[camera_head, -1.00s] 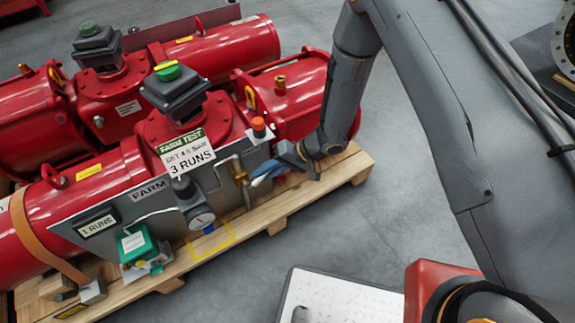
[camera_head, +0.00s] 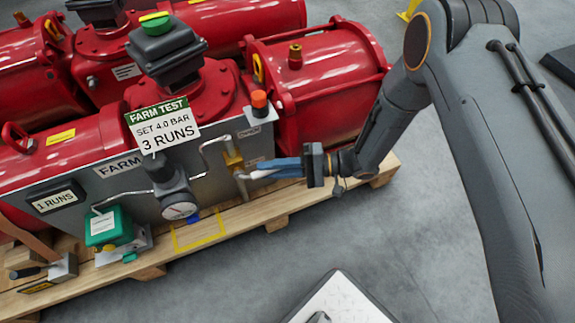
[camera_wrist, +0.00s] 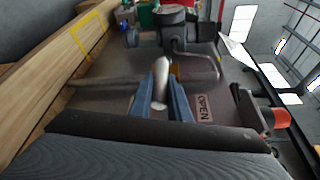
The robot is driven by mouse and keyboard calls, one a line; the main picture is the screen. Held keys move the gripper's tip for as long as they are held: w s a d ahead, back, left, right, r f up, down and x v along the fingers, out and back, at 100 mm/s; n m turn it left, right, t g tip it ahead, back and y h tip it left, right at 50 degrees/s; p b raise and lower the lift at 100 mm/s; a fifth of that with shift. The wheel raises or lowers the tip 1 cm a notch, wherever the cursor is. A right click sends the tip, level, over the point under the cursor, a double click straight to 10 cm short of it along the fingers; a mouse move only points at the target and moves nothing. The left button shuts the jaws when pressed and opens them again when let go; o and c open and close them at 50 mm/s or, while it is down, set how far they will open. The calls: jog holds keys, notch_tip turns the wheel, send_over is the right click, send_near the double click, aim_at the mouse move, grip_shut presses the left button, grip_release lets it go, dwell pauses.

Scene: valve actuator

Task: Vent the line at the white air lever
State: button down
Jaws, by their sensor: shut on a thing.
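The white air lever (camera_wrist: 161,76) stands between the two blue fingers of my gripper (camera_wrist: 159,92) in the wrist view. My gripper is shut on it. In the head view my gripper (camera_head: 254,171) reaches in from the right, and its fingers cover most of the lever. A brass valve body (camera_head: 233,160) with a grey pipe sits just beside the fingertips on the grey panel (camera_head: 215,140). The round pressure gauge (camera_head: 180,210) is to the left; its reading is too small to tell.
A hanging sign (camera_head: 163,125) reads "SET 4.0 BAR 3 RUNS". A counter (camera_head: 54,200) reads "1 RUNS". An orange-topped button (camera_head: 259,100) sits above my gripper. A green box (camera_head: 108,226) is at lower left.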

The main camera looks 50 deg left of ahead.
jog(key=shift+w+a+f, duration=0.15)
jog(key=shift+w+a, duration=0.05)
jog(key=shift+w, duration=0.05)
jog(key=c, duration=1.7)
grip_release()
jog(key=shift+c, duration=0.2)
jog(key=shift+o, duration=0.4)
jog(key=shift+s, duration=0.1)
jog(key=shift+d, duration=0.15)
jog(key=f+v, duration=0.1)
jog(key=v, duration=0.6)
jog(key=shift+w+d+r, duration=0.2)
jog(key=shift+w+r, duration=0.05)
jog(key=shift+r, duration=0.2)
